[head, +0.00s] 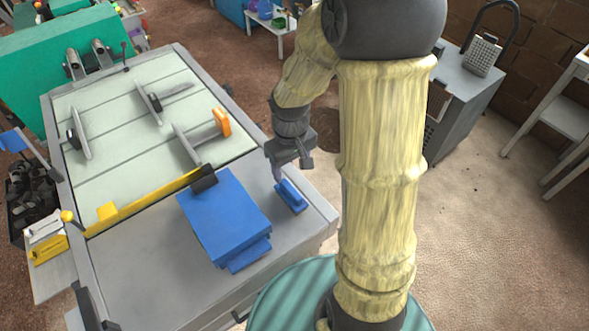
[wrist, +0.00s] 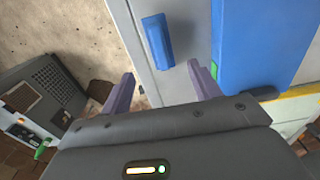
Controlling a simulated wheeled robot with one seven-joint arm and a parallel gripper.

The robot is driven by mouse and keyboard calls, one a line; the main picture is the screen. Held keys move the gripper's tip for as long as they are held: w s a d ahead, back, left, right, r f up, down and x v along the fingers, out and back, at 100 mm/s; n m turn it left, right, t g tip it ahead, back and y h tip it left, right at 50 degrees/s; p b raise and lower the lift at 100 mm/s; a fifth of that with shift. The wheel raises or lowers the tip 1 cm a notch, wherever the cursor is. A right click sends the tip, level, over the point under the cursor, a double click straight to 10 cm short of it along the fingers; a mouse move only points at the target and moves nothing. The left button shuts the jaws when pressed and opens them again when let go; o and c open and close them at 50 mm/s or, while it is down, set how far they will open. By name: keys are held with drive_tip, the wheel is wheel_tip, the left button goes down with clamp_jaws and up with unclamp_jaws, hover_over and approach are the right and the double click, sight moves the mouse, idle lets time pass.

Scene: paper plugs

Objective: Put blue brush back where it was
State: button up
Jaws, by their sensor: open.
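The blue brush (head: 291,196) lies on the grey front ledge of the table (head: 150,262), near its right edge. It also shows in the wrist view (wrist: 157,40), ahead of my fingertips and clear of them. My gripper (head: 290,170) is above the ledge just behind the brush, with its jaws apart. The wrist view shows my gripper (wrist: 161,75) with two purple fingers spread and nothing between them. No part of the brush appears hidden in the wrist view.
A larger blue block or stack (head: 225,215) sits left of the brush, with a narrow gap between; it also fills the right of the wrist view (wrist: 262,40). A yellow bar (head: 150,203) crosses the table behind it. Tools lie on the pale slatted bed. A grey cabinet (head: 462,100) stands at right.

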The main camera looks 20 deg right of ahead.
drive_tip(key=s+r+m+t, duration=0.2)
drive_tip(key=s+r+m, duration=0.1)
drive_tip(key=s, duration=0.4)
drive_tip(key=shift+s+r, duration=0.15)
drive_tip(key=shift+r, duration=0.35)
